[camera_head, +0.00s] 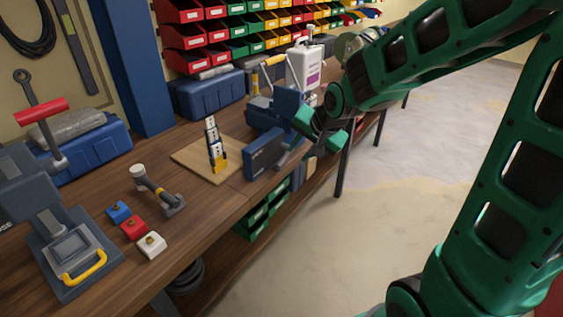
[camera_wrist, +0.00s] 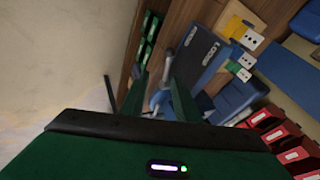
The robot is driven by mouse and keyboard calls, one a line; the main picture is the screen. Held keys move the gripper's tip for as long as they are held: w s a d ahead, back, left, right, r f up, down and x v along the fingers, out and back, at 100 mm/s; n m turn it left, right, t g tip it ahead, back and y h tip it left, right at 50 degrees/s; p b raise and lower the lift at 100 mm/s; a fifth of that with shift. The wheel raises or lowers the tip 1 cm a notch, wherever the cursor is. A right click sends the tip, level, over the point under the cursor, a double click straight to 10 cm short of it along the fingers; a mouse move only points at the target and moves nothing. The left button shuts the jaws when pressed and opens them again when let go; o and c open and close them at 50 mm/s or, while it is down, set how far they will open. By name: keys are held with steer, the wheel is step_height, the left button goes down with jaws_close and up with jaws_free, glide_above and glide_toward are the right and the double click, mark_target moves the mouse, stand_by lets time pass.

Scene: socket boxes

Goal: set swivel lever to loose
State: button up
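A blue bench vise (camera_head: 272,112) stands near the front edge of the wooden bench, with its broad dark blue jaw block (camera_head: 264,153) facing the aisle. It also shows in the wrist view as a blue block (camera_wrist: 197,55). A slim grey lever-like rod (camera_head: 289,156) sticks out low beside it, and a grey rod (camera_wrist: 168,65) shows near my fingertips in the wrist view. I cannot tell for sure that it is the swivel lever, nor its setting. My green gripper (camera_head: 319,131) is open at the vise's right side. Its fingers (camera_wrist: 157,84) are apart; contact with the rod is unclear.
A wooden board (camera_head: 190,158) with a yellow-and-white upright part lies left of the vise. A white canister (camera_head: 305,66) and a blue case (camera_head: 208,95) stand behind. The aisle floor (camera_head: 400,190) is clear.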

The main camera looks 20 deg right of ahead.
mark_target(281, 162)
steer(key=shift+w+a+r+x, duration=0.15)
steer(key=shift+a+x, duration=0.1)
steer(key=shift+x, duration=1.65)
steer(key=shift+w+a+r+x, duration=0.15)
steer(key=shift+a+x, duration=0.1)
steer(key=shift+x, duration=1.65)
steer(key=shift+w+a+r+x, duration=0.15)
steer(key=shift+a+x, duration=0.15)
steer(key=shift+x, duration=1.6)
